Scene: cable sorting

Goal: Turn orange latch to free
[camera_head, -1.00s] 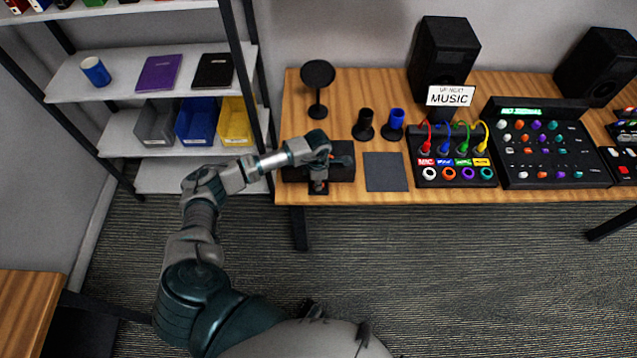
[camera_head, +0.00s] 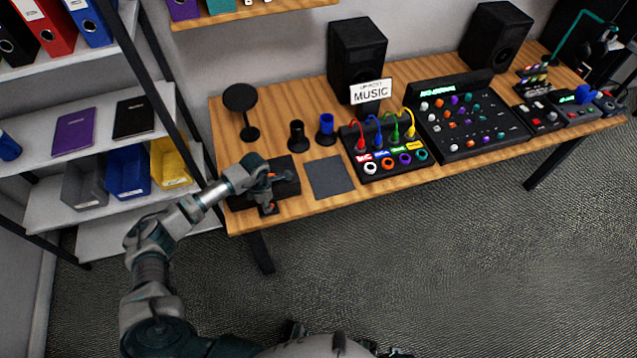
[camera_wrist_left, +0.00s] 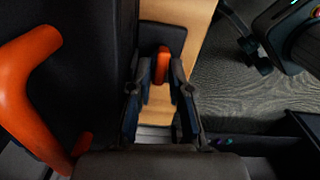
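The orange latch (camera_wrist_left: 163,62) shows in the left wrist view as a small upright piece on a dark plate. My left gripper (camera_wrist_left: 162,72) has its two fingers apart, one on each side of the latch in that view. I see gaps beside the latch, and cannot tell whether a finger touches it. A larger orange handle (camera_wrist_left: 22,85) stands on the dark case at the left of that view. In the head view my left gripper (camera_head: 266,193) is over the black case (camera_head: 288,187) at the table's front left and hides part of it. My right gripper is not seen.
The wooden table (camera_head: 300,205) also bears a dark square mat (camera_head: 329,177), a black cup stand (camera_head: 297,137), a blue cup stand (camera_head: 326,128) and a cable panel (camera_head: 385,150). A shelf with bins (camera_head: 127,172) stands close at left. The floor in front is clear.

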